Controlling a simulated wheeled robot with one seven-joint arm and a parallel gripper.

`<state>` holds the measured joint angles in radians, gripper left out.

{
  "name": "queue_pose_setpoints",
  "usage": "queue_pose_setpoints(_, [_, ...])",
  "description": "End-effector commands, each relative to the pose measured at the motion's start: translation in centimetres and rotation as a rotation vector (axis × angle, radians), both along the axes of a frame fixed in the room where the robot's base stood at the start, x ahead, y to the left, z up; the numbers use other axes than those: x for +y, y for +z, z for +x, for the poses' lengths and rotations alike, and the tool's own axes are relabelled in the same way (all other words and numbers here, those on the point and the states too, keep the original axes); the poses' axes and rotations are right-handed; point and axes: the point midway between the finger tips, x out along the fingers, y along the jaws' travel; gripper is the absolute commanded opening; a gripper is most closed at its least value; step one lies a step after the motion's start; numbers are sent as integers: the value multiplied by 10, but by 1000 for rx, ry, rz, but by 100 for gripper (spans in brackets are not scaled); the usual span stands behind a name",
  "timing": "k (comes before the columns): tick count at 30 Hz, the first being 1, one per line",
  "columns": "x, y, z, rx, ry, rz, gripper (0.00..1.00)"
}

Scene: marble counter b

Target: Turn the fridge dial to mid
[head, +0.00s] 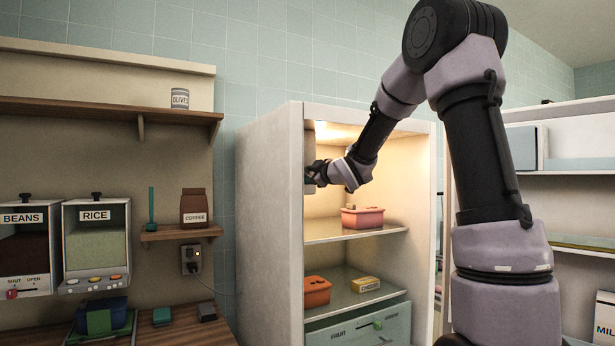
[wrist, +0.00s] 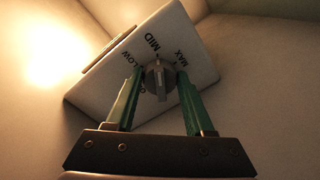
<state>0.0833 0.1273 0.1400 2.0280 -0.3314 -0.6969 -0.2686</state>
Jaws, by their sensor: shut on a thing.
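The fridge dial (wrist: 158,82) is a small grey knob on a white panel (wrist: 200,62) marked LOW, MID and MAX, with another label mostly hidden by a finger. My gripper (wrist: 160,76) has its two green fingers on either side of the knob and is shut on it. The knob's raised ridge points roughly towards MID; its exact setting is hard to tell. In the head view my gripper (head: 316,175) is inside the open fridge (head: 268,200), at the upper left inner wall, and the dial is hidden there.
A pink container (head: 362,218) stands on the fridge shelf below my arm. An orange container (head: 317,291) and a yellow box (head: 365,285) are lower, above a drawer (head: 350,332) marked FRUIT. The open fridge door (head: 572,180) is at right.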

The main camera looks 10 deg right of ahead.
Motion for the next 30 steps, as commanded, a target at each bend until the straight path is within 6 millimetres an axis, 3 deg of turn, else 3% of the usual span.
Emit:
queue_pose_setpoints(2, [0,-1,0,3,0,0,0])
queue_pose_setpoints(3, [0,-1,0,3,0,0,61])
queue_pose_setpoints(5, [0,-1,0,3,0,0,83])
queue_pose_setpoints(17, [-2,0,-5,1,-1,0,83])
queue_pose_setpoints(30, [-28,3,-81,0,-1,0,83])
